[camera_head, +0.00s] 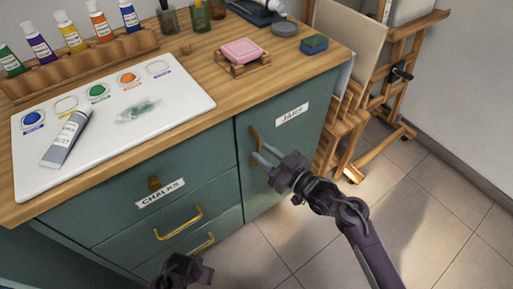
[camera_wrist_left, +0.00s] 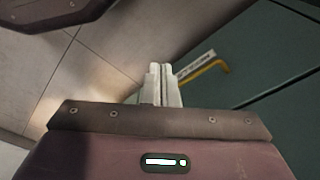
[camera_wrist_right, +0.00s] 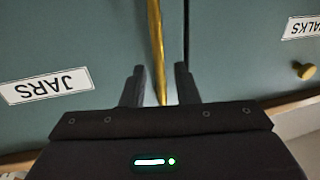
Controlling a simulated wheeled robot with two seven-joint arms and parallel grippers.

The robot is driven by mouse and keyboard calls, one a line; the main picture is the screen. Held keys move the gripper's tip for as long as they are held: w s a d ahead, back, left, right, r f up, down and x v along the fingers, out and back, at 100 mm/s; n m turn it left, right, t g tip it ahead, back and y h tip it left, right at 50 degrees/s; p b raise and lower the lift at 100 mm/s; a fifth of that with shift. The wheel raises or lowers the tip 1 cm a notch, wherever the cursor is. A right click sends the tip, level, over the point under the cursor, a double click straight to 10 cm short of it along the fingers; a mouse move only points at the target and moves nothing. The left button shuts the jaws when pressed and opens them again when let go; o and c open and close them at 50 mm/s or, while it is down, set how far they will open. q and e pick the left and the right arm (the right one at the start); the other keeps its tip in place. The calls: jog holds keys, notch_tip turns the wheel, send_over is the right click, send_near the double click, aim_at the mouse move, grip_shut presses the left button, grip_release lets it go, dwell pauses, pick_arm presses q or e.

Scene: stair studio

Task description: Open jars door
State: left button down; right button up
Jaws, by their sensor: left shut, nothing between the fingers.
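The jars door (camera_head: 290,150) is a teal cabinet door with a white JARS label (camera_head: 291,114); it looks closed, flush with the cabinet front. Its upright brass handle (camera_head: 254,145) is near the door's left edge. My right gripper (camera_head: 262,157) is at this handle. In the right wrist view my right gripper (camera_wrist_right: 159,85) is open, with the brass handle (camera_wrist_right: 156,45) between its two dark fingers and gaps on both sides. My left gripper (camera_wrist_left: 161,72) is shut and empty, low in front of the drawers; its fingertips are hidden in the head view.
Left of the door are drawers, one with a CHALKS label (camera_head: 160,194), a brass knob (camera_head: 154,183) and brass pulls (camera_head: 178,222). A wooden easel (camera_head: 380,100) stands right of the cabinet. The tiled floor (camera_head: 420,200) before the door is clear.

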aim_at(258, 149)
jog(key=shift+x, duration=1.5)
grip_shut()
